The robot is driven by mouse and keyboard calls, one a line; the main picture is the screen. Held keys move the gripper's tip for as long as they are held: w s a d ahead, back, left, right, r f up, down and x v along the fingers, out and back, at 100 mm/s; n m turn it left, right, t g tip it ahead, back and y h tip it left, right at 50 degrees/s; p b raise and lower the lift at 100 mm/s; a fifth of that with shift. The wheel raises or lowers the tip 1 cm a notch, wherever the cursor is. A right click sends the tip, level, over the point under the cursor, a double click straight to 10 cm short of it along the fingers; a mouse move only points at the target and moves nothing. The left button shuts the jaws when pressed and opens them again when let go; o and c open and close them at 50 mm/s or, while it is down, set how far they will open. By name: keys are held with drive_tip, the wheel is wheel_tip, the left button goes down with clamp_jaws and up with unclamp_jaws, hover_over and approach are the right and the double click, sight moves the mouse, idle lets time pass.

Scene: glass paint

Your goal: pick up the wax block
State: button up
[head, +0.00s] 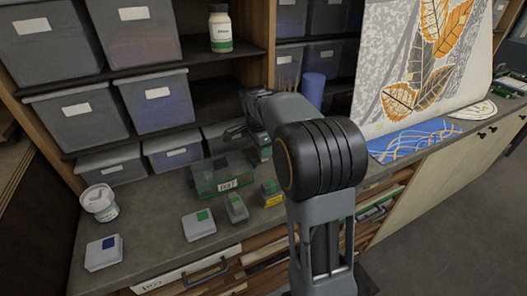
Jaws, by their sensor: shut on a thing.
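My gripper (262,150) is at the far end of my arm, over the back of the grey counter and just right of the green see-through box. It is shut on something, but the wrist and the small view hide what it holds. I cannot single out the wax block for sure.
The green box (222,174) stands behind the blocks. A white tub (101,203) is at the left. Shelves with grey bins (78,118) rise behind, with a white bottle (220,28). A leaf-patterned sheet (420,70) is at the right. The counter's left front has bare room.

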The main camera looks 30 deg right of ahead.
drive_tip(key=shift+r, duration=0.45)
wheel_tip(320, 180, up, 2)
drive_tip(key=shift+r, duration=0.15)
drive_tip(key=shift+s+a+r+b, duration=0.35)
drive_tip(key=shift+s+a+r, duration=0.8)
drive_tip(key=shift+s+r, duration=0.7)
drive_tip(key=shift+s+a+r+b, duration=0.3)
drive_tip(key=shift+s+a+r, duration=0.95)
drive_tip(key=shift+s, duration=1)
drive_tip(key=shift+s+a+r+b, duration=0.35)
drive_tip(key=shift+s+a+r, duration=0.65)
drive_tip(key=shift+s+r, duration=0.95)
drive_tip(key=shift+s+f, duration=0.1)
drive_tip(key=shift+f, duration=0.05)
drive_tip(key=shift+d, duration=0.1)
